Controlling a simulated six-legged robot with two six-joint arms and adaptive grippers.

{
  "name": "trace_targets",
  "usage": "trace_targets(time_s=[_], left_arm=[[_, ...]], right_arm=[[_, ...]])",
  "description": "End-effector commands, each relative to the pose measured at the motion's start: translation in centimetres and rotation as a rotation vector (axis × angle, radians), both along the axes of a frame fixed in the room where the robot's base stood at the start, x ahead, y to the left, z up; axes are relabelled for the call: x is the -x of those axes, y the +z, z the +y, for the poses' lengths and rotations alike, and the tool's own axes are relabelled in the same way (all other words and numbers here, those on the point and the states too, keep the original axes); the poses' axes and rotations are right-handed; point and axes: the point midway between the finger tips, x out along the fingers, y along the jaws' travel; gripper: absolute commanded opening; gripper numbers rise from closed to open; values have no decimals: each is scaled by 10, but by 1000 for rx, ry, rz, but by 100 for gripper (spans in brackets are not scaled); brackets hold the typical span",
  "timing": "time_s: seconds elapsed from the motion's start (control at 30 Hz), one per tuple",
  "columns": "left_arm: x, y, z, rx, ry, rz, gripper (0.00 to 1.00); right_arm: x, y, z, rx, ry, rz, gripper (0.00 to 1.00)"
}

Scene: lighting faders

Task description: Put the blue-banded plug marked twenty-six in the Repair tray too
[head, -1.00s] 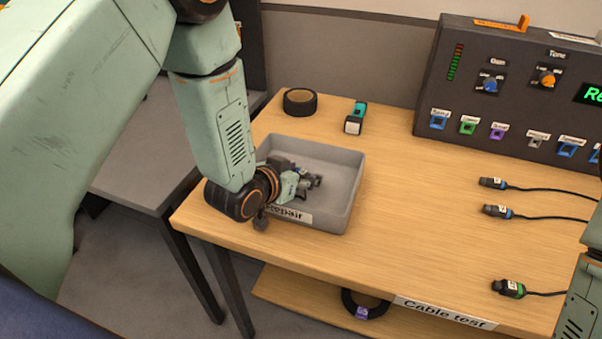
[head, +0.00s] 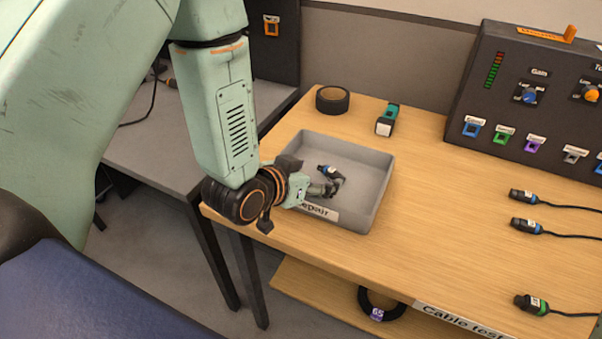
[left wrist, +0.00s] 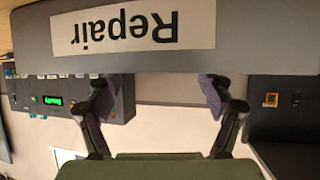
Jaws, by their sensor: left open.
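The grey Repair tray (head: 378,190) stands at the table's left front. A dark plug with a blue band (head: 326,170) shows inside it, at my left gripper's fingertips; whether they touch cannot be told. My left gripper (head: 330,187) is open, reaching low over the tray's front left side. In the left wrist view its spread fingers (left wrist: 157,92) have nothing visible between them, below the tray's upside-down Repair label (left wrist: 118,32). Two more blue-banded plugs, one farther back (head: 523,196) and one nearer (head: 527,226), lie on the table at right. Their numbers are unreadable. My right gripper is out of view.
A green-banded plug (head: 530,304) lies near the front edge. A dark tape roll (head: 333,99) and a teal-and-white item (head: 387,119) are behind the tray. The dark fader console (head: 500,110) stands at the back right. Table between tray and plugs is clear.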

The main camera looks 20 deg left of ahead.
Motion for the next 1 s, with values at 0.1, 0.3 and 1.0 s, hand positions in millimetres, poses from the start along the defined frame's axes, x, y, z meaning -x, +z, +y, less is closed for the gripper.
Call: trace_targets(time_s=[0.1, 0.3, 1.0], left_arm=[[21, 13, 6, 3, 4, 2, 80], [41, 24, 12, 2, 2, 1, 80], [49, 28, 13, -1, 0, 0, 80]], right_arm=[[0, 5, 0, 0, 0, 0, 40], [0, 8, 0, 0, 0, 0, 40], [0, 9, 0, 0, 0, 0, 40]])
